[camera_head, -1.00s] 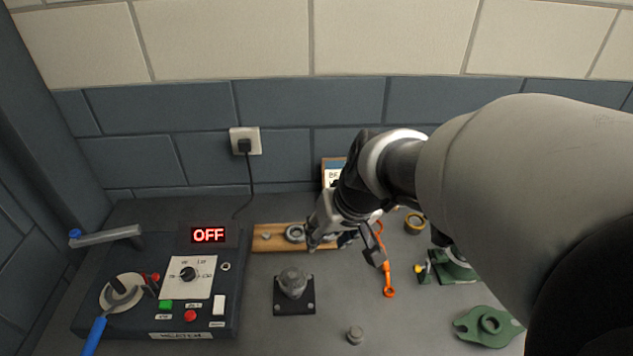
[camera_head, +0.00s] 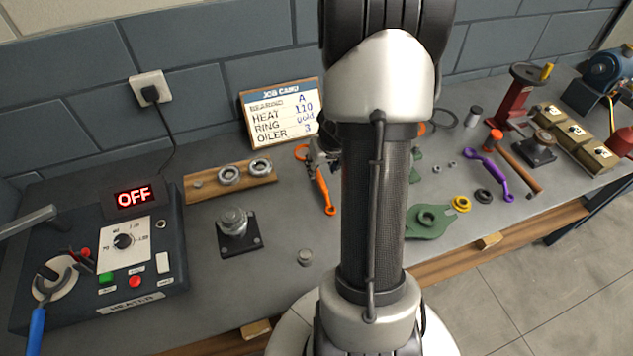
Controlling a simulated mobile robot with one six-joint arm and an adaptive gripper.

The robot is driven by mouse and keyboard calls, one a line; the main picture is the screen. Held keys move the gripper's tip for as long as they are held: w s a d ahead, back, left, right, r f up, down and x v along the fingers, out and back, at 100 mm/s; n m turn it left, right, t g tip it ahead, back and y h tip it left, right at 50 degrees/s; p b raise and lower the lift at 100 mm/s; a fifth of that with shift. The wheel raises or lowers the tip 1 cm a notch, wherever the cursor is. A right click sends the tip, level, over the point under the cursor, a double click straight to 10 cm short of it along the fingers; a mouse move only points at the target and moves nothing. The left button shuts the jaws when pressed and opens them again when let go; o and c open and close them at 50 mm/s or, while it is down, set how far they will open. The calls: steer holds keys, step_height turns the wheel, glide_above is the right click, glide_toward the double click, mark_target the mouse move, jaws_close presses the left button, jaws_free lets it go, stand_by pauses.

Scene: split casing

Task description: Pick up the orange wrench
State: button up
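The orange wrench (camera_head: 323,188) lies on the grey bench right of the wooden bearing board, with its lower end toward the front edge. An orange ring-shaped part shows at its upper left, and my gripper covers the stretch between. My gripper (camera_head: 320,160) is at the upper part of the wrench, mostly hidden behind my own arm. Its fingertips are small and dark here, so I cannot tell whether they are open or shut, or whether they touch the wrench.
The wooden board (camera_head: 206,187) with bearings and the job card (camera_head: 281,112) stand nearby. A black-based post (camera_head: 236,232) and the heater (camera_head: 130,255) are left. A green flange (camera_head: 428,222), purple wrench (camera_head: 489,172) and hammer (camera_head: 518,168) lie right. The bench front is mostly clear.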

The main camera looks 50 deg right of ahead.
mark_target(320, 183)
steer(key=b+x, duration=0.2)
steer(key=x, duration=0.5)
steer(key=shift+w+f+b, duration=0.1)
steer(key=shift+w+b, duration=0.15)
steer(key=shift+b, duration=0.05)
jaws_close()
stand_by(0.5)
